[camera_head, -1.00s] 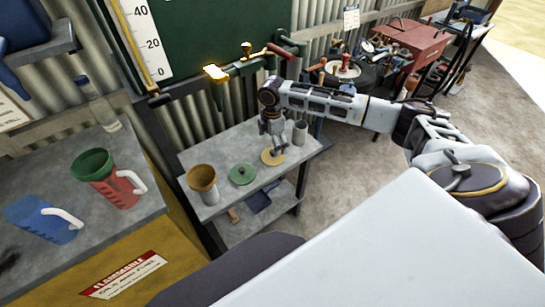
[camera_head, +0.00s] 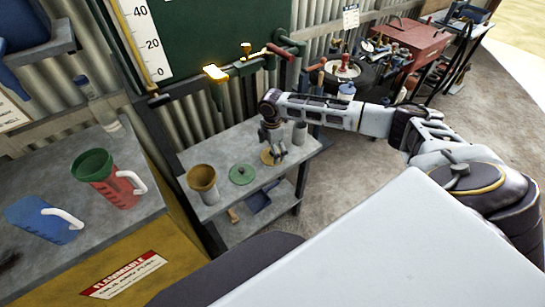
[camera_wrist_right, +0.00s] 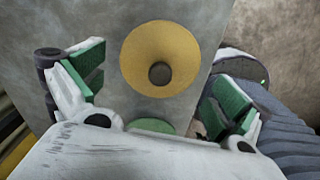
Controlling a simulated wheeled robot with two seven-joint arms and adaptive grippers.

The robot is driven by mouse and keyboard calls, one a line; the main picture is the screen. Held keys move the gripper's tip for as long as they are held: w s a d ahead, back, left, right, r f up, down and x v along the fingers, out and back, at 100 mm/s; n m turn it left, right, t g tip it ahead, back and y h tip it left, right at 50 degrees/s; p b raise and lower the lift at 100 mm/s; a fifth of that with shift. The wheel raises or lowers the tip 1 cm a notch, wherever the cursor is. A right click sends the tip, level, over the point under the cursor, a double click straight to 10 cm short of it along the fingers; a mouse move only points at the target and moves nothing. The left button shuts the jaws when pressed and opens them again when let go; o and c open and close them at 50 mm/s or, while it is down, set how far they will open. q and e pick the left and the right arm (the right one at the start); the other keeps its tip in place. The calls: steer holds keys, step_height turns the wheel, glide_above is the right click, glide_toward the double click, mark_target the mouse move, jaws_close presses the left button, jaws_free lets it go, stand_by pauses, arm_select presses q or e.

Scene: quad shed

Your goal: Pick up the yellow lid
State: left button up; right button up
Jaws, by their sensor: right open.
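The yellow lid (camera_head: 267,157) lies flat on the small grey side table, partly hidden behind my right gripper in the head view. In the right wrist view the yellow lid (camera_wrist_right: 160,50) is a round disc with a dark knob, lying ahead of and between the fingers. My right gripper (camera_head: 273,150) is open and empty, just above the lid; its green-padded fingers (camera_wrist_right: 160,88) stand wide apart in the wrist view. A gap between fingers and lid cannot be measured. My left gripper is not in view.
A green lid (camera_head: 242,174) lies left of the yellow lid, with a tan funnel-like cup (camera_head: 203,183) further left. A grey cylinder (camera_head: 299,133) stands close to the gripper's right. The grey table (camera_head: 222,150) has a lower shelf.

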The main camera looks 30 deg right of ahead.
mark_target(272, 155)
steer(key=shift+f, duration=1.5)
steer(key=c, duration=0.6)
